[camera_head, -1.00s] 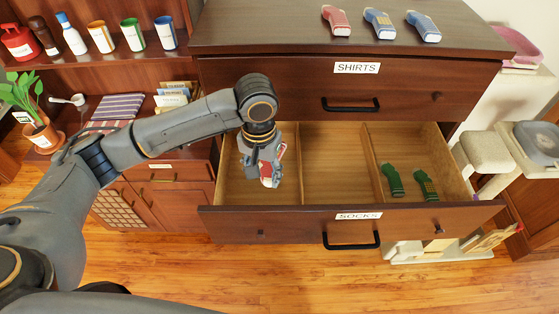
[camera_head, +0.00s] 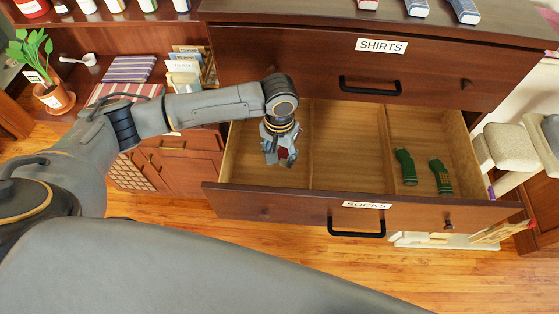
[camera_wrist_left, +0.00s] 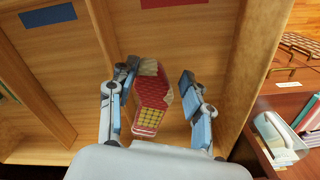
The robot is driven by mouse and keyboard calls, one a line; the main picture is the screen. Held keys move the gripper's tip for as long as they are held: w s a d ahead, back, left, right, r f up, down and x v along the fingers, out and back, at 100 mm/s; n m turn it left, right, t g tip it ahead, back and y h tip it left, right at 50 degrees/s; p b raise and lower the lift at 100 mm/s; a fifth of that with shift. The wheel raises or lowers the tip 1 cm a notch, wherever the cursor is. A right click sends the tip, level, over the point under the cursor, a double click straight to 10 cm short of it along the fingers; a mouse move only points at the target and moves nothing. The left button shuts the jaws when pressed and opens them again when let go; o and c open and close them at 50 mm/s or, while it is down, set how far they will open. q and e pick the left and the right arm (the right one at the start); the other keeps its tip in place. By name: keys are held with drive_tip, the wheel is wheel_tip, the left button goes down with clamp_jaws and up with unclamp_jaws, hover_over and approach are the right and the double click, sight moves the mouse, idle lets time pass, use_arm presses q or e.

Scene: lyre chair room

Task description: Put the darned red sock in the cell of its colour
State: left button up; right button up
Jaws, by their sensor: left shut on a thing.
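The red sock (camera_wrist_left: 152,92), with a tan patch and a yellow checked part, is between the fingers of my left gripper (camera_wrist_left: 158,85) in the left wrist view. The gripper is shut on it. In the head view, my left gripper (camera_head: 278,156) is down inside the left cell of the open SOCKS drawer (camera_head: 350,180), hiding most of the sock. A red marker (camera_wrist_left: 172,3) shows in this cell in the wrist view, and a blue marker (camera_wrist_left: 47,15) in the neighbouring cell. The middle cell looks empty. My right gripper is out of view.
The shut SHIRTS drawer (camera_head: 430,75) is above. Thin wooden dividers (camera_wrist_left: 100,35) separate the cells. A shelf unit with a plant (camera_head: 48,80) stands left.

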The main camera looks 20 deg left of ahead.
sight(279, 182)
use_arm(q)
drive_tip(key=f, duration=0.3)
drive_tip(key=shift+w+f, duration=0.2)
drive_tip(key=shift+f, duration=0.15)
wheel_tip(279, 182, down, 3)
drive_tip(key=shift+s+r+b, duration=0.1)
drive_tip(key=shift+s+b, duration=0.05)
drive_tip(key=shift+b, duration=0.8)
wheel_tip(279, 182, down, 5)
drive_tip(key=b, duration=0.5)
drive_tip(key=shift+r+b, duration=0.15)
drive_tip(key=shift+b, duration=0.15)
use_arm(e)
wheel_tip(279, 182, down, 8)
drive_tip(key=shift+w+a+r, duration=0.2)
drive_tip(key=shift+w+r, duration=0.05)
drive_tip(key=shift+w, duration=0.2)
use_arm(q)
drive_tip(key=shift+f, duration=0.5)
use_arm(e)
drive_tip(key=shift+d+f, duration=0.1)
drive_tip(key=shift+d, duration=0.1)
use_arm(q)
drive_tip(key=o, duration=1.2)
